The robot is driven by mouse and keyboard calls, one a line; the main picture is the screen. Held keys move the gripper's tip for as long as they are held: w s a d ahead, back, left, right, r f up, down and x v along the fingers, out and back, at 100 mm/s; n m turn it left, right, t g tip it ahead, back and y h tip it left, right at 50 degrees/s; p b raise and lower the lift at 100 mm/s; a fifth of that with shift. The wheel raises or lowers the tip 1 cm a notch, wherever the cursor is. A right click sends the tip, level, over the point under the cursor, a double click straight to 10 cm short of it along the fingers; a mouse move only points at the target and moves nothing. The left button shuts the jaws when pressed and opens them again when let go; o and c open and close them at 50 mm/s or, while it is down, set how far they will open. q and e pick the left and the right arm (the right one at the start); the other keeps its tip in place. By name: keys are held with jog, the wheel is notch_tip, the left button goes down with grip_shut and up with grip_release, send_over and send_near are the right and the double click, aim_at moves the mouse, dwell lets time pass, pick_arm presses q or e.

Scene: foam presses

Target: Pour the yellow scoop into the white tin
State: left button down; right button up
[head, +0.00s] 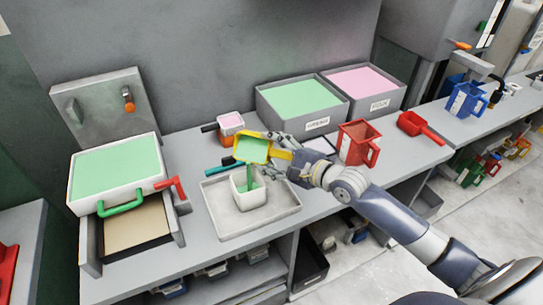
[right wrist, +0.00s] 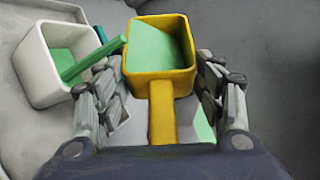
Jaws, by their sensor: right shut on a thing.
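The yellow scoop (head: 253,149) holds green material and is tilted above the white tin (head: 240,197). My right gripper (head: 283,151) is shut on the scoop's handle, to the right of the tin. A green stream runs from the scoop's lip down into the tin. In the right wrist view the yellow scoop (right wrist: 185,78) sits between the fingers, with green material slanting inside it. The white tin (right wrist: 35,75) is at the left there, with green inside. The tin stands upright on a grey tray (head: 285,209). My left gripper is not in view.
Grey bins of green (head: 345,112) and pink (head: 395,99) material stand behind. A red jug (head: 354,144) and red scoop (head: 415,127) are to the right. A press with a white green-filled box (head: 151,186) is at the left. A small pink-filled tin (head: 231,126) stands behind the scoop.

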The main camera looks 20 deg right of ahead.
jog(key=shift+s+a+f+n+t+b, duration=0.1)
jog(key=shift+f+n+t+b, duration=0.2)
jog(key=shift+b, duration=0.65)
jog(key=shift+s+a+f+n+t, duration=0.2)
jog(key=shift+n+t, duration=0.1)
jog(key=shift+n, duration=0.2)
jog(key=n+b, duration=0.1)
jog(key=n+t+b, duration=0.1)
jog(key=n+b, duration=0.1)
jog(key=shift+s+a+f+t, duration=0.2)
jog(key=shift+s+f+t, duration=0.05)
jog(key=shift+f+t, duration=0.1)
jog(key=n+b, duration=0.1)
jog(key=n+t+y+b, duration=0.1)
jog(key=n, duration=0.1)
jog(key=s+a+n+b, duration=0.1)
jog(key=b, duration=0.1)
jog(key=shift+n+y, duration=0.4)
jog(key=shift+r+t, duration=0.1)
jog(key=shift+t, duration=0.15)
